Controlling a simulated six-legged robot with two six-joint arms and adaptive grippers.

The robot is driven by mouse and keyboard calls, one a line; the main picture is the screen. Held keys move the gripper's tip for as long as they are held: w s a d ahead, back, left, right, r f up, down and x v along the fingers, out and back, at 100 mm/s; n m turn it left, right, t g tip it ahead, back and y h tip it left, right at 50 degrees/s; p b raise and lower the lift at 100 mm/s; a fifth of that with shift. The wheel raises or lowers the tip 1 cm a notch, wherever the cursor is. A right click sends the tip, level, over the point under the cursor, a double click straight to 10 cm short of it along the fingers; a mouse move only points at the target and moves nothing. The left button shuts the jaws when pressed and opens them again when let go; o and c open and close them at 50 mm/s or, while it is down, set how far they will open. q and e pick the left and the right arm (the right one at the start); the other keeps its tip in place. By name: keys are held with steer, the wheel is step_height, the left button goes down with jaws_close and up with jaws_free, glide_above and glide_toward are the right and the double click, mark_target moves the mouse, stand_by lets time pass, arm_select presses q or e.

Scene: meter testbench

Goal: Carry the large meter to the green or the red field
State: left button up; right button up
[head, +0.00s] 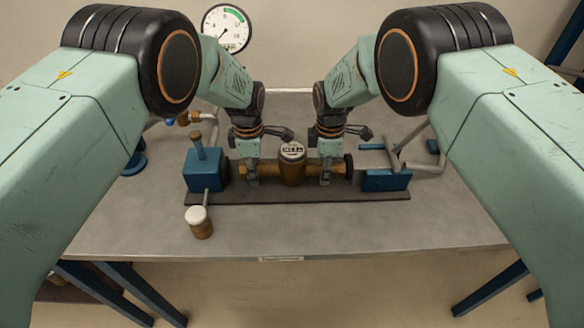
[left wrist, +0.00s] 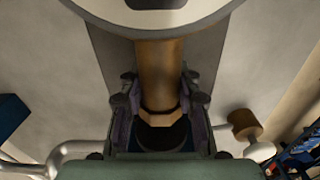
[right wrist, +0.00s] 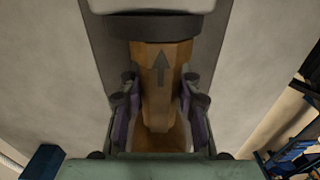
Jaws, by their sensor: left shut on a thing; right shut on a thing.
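The large meter (head: 292,170) has a brass body with a pipe stub to each side and a pale register on top. It is over the dark rail in the middle of the bench; I cannot tell whether it touches the rail. My left gripper (head: 252,178) is shut on its left stub, and the brass also shows between the jaws in the left wrist view (left wrist: 160,70). My right gripper (head: 325,178) is shut on its right stub, which bears an arrow in the right wrist view (right wrist: 160,85). No green or red field is visible on the bench.
A blue clamp block (head: 203,170) stands left of the meter and another (head: 386,181) right. The dark rail (head: 300,197) runs beneath. A small brass piece with a white cap (head: 199,222) stands front left. A round gauge (head: 227,28) is behind. The front bench (head: 330,228) is clear.

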arm_select(q)
jaws_close()
arm_select(e)
jaws_close()
arm_select(q)
steer(key=shift+w, duration=0.1)
arm_select(e)
steer(key=shift+w+a, duration=0.1)
arm_select(q)
steer(key=shift+w+r, duration=0.1)
arm_select(e)
steer(key=shift+w+r, duration=0.1)
arm_select(q)
steer(key=shift+r, duration=0.15)
arm_select(e)
steer(key=shift+r, duration=0.15)
